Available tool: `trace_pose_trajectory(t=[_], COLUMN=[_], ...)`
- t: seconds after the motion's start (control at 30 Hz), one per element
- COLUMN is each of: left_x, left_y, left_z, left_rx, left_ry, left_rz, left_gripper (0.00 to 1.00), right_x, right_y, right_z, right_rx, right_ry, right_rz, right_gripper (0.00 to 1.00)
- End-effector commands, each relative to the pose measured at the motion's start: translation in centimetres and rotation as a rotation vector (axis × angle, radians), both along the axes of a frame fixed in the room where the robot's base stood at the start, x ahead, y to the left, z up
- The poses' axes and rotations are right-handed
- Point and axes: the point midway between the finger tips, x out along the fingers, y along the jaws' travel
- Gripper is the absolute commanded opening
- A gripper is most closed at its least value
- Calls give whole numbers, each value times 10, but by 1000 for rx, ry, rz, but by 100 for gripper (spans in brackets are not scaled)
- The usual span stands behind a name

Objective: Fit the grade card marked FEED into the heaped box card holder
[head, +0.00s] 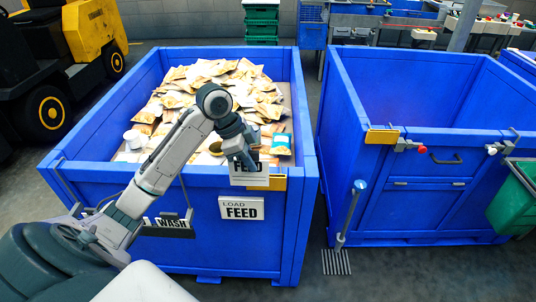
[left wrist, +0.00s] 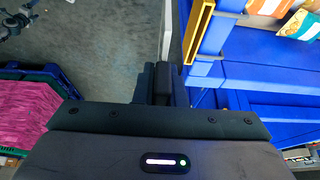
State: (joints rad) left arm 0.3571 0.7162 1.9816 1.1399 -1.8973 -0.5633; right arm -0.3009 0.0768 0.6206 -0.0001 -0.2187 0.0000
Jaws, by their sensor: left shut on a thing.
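The white card marked FEED (head: 249,168) is held upright by my left gripper (head: 244,158) at the front wall of the heaped box (head: 200,252). In the left wrist view the card (left wrist: 166,38) shows edge-on in the shut fingers (left wrist: 163,84). The yellow card holder (head: 279,183) is on the box's front rim, partly hidden behind the card. In the left wrist view the holder (left wrist: 198,30) stands beside the card, with a visible gap between them. My right gripper is not in view.
A LOAD FEED sign (head: 241,208) is on the box front below the holder. A WASH card (head: 171,222) sits in a rack to the left. An empty blue box (head: 415,205) with its own yellow holder (head: 382,136) stands right. A post (head: 349,215) stands between the boxes.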

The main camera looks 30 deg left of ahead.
Motion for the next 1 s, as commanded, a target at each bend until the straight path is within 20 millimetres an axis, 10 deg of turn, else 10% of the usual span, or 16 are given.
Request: trace_pose_trajectory(t=[0.4,1.0], left_x=[73,75], left_y=[-7,-7], left_z=[-5,-43], left_rx=[-1,2], left_ry=[0,-1], left_rz=[1,1], left_gripper=[0,0], right_x=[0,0], right_y=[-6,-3], right_z=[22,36], right_rx=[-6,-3], right_ry=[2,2], right_rz=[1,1], right_gripper=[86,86])
